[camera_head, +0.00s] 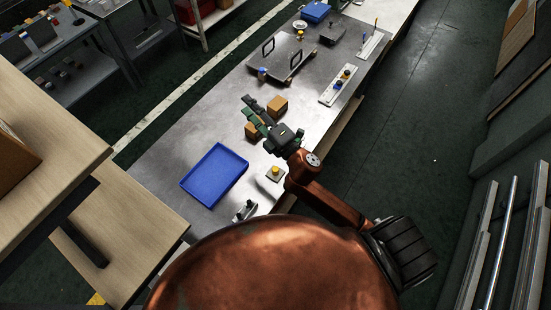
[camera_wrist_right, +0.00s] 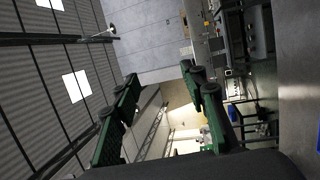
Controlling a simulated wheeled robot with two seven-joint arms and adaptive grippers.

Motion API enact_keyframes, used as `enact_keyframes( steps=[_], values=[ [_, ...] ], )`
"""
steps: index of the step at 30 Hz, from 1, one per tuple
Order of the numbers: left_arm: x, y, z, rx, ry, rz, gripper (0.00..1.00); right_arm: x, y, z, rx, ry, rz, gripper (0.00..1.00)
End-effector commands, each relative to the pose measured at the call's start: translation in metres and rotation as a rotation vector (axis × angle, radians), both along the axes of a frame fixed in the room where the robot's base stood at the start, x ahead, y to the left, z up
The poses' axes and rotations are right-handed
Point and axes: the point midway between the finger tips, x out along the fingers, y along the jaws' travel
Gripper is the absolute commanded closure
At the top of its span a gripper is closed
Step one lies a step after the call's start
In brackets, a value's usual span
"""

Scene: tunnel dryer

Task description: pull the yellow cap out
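A small yellow cap (camera_head: 275,170) sits on a pale square base on the metal table, right of the blue tray, in the head view. My right gripper (camera_head: 247,106) is above the table beyond this cap, beside two brown blocks. Its green fingers are spread apart with nothing between them, as the right wrist view (camera_wrist_right: 160,80) also shows. The right wrist view does not clearly show the cap. My left gripper is not in view.
The blue tray (camera_head: 214,174) is empty. A brown block (camera_head: 278,104) is right of the gripper; another (camera_head: 251,131) is partly hidden. A handled grey plate (camera_head: 268,66) and a white strip with knobs (camera_head: 338,87) lie farther back. A small grey fixture (camera_head: 245,210) stands near the front edge.

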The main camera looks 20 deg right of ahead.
Motion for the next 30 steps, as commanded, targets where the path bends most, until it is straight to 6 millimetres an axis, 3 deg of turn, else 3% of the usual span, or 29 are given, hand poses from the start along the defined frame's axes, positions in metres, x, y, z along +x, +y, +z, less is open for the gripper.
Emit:
enact_keyframes(
  steps=[1,3,7,10,12,14,17,21,24,29,30],
  values=[
    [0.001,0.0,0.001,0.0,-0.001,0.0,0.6,-0.002,0.026,0.019,-0.094,-0.085,0.07,0.6],
    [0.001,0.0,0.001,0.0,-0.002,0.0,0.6,-0.012,0.066,0.039,-0.237,-0.211,0.177,0.6],
    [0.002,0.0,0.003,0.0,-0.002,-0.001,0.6,-0.045,0.141,0.054,-0.54,-0.464,0.394,0.6],
    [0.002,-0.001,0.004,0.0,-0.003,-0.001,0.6,-0.08,0.191,0.038,-0.804,-0.667,0.584,0.6],
    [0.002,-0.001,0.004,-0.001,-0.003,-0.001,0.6,-0.104,0.213,0.013,-0.993,-0.8,0.721,0.6],
    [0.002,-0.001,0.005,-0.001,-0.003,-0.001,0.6,-0.121,0.223,-0.016,-1.153,-0.903,0.844,0.6],
    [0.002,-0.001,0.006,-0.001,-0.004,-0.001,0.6,-0.141,0.216,-0.071,-1.419,-1.051,1.059,0.6],
    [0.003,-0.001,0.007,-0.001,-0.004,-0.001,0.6,-0.143,0.163,-0.144,-1.77,-1.179,1.382,0.6],
    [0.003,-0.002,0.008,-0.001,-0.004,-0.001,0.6,-0.134,0.109,-0.177,-1.965,-1.199,1.604,0.6],
    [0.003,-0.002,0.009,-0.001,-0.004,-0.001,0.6,-0.115,0.028,-0.198,-2.175,-1.151,1.9,0.6],
    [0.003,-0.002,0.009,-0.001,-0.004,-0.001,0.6,-0.111,0.012,-0.199,2.184,1.117,-1.935,0.6]
  ],
)
